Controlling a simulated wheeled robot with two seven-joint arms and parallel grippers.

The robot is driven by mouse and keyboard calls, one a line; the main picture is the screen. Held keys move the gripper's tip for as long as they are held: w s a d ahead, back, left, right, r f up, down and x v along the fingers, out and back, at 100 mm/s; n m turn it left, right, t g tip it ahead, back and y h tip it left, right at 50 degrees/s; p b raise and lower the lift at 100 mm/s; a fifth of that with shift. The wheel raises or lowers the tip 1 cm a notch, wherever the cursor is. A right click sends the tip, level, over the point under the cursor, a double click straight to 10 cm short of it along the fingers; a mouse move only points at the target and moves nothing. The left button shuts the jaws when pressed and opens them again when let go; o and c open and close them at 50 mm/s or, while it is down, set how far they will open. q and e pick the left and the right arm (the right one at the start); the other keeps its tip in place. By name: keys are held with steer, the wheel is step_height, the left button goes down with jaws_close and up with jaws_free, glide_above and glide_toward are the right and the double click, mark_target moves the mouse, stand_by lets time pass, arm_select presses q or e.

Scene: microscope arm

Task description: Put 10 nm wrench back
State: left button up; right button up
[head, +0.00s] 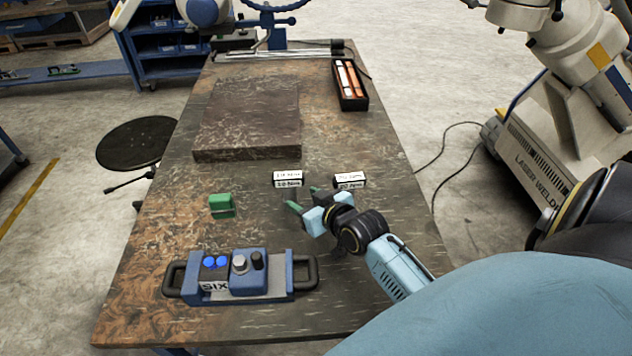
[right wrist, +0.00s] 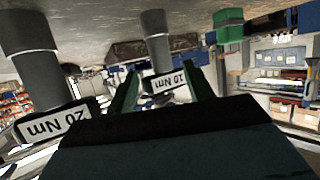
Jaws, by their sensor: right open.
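No wrench can be made out for sure. Two small black holders with white labels stand mid-table: the left one (head: 288,180) seems to read 10 Nm, the right one (head: 349,181) 20 Nm. My right gripper (head: 304,199), with green fingertips, is open and empty just in front of them. The right wrist view is upside down; one label (right wrist: 167,82) shows between the fingertips (right wrist: 163,92), its first digit unclear. Another label (right wrist: 52,124), reading 20 Nm, is at the left. Each sits on a grey post. My left gripper is not in view.
A green block (head: 222,206) stands left of the gripper. A blue device with black handles (head: 240,275) is at the front. A dark slab (head: 249,153) lies further back. A black tray (head: 351,103) with orange and white items is at the back right.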

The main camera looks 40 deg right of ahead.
steer(key=shift+v, duration=2.25)
